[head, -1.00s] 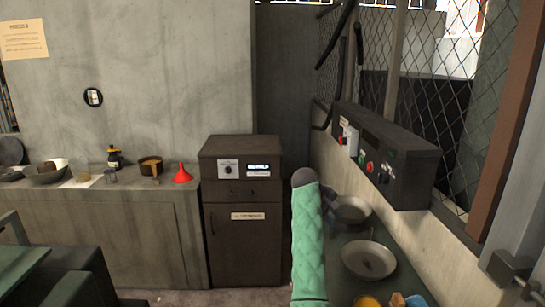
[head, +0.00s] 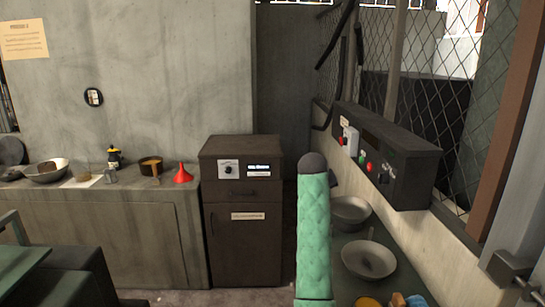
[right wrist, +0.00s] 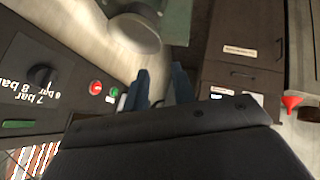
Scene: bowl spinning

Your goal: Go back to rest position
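My right arm stands upright in its green padded sleeve in the head view, where its gripper is not clearly visible. In the right wrist view my right gripper (right wrist: 160,88) shows two dark blue fingers with a gap between them and nothing held. Two grey metal bowls stand on the dark bench right of my arm: a nearer bowl (head: 369,261) and a farther bowl (head: 350,212) partly hidden by the arm. A pale bowl (right wrist: 135,32) also shows beyond the fingers in the right wrist view. My left gripper is out of view.
A control box (head: 385,160) with red and green buttons is mounted on the right wall. A dark cabinet (head: 241,212) stands beside a grey counter (head: 90,230) holding a red funnel (head: 183,175), a bowl (head: 47,172) and a brown pot (head: 151,166). Open floor shows little.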

